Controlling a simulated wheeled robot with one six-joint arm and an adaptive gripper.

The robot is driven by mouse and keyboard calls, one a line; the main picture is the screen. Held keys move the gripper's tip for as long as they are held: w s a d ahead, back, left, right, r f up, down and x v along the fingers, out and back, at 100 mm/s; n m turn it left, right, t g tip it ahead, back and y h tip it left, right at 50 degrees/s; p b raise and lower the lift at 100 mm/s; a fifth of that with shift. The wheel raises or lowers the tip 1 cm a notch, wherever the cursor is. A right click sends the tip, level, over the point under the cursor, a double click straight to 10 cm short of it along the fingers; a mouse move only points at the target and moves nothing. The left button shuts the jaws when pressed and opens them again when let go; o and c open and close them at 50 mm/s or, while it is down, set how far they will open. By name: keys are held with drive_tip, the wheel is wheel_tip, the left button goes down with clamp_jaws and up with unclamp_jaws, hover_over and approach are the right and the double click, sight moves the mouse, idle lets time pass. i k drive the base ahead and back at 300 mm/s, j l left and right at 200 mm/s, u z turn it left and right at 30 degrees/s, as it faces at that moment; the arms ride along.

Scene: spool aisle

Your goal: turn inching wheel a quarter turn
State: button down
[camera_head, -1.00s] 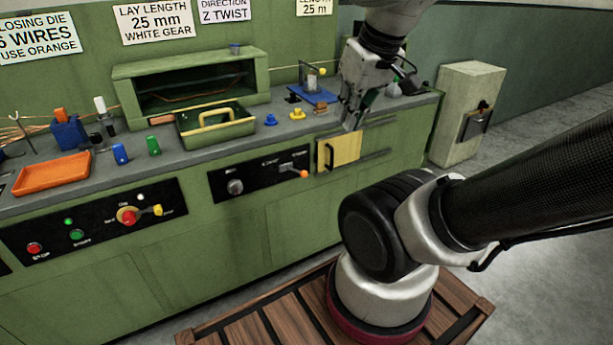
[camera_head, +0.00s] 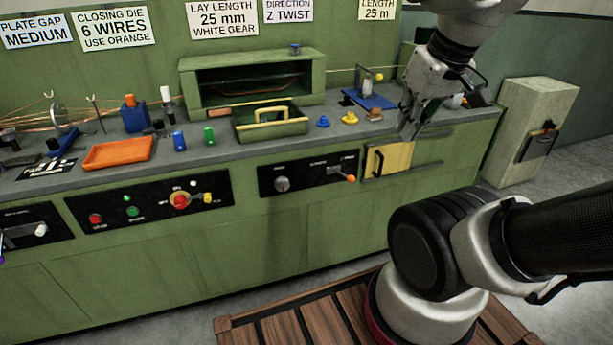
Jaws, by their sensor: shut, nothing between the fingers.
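I cannot clearly tell which part is the inching wheel. A grey metal disc (camera_head: 58,116) stands upright at the far left of the bench, among thin wires. A round dark knob (camera_head: 282,184) sits on the middle black panel. My gripper (camera_head: 408,132) is shut and empty, pointing down by the bench's front edge at the right, near the yellow door (camera_head: 391,158). It is far from the metal disc. My gripper hides part of the bench behind it.
A control panel (camera_head: 150,201) has red and green buttons. A pale cabinet (camera_head: 535,125) stands right.

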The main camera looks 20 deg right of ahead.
sight(282, 184)
drive_tip(key=l+u, duration=0.25)
drive_tip(key=l, duration=0.4)
drive_tip(key=k+l+u, duration=0.25)
drive_tip(key=l, duration=0.4)
drive_tip(key=i, duration=0.1)
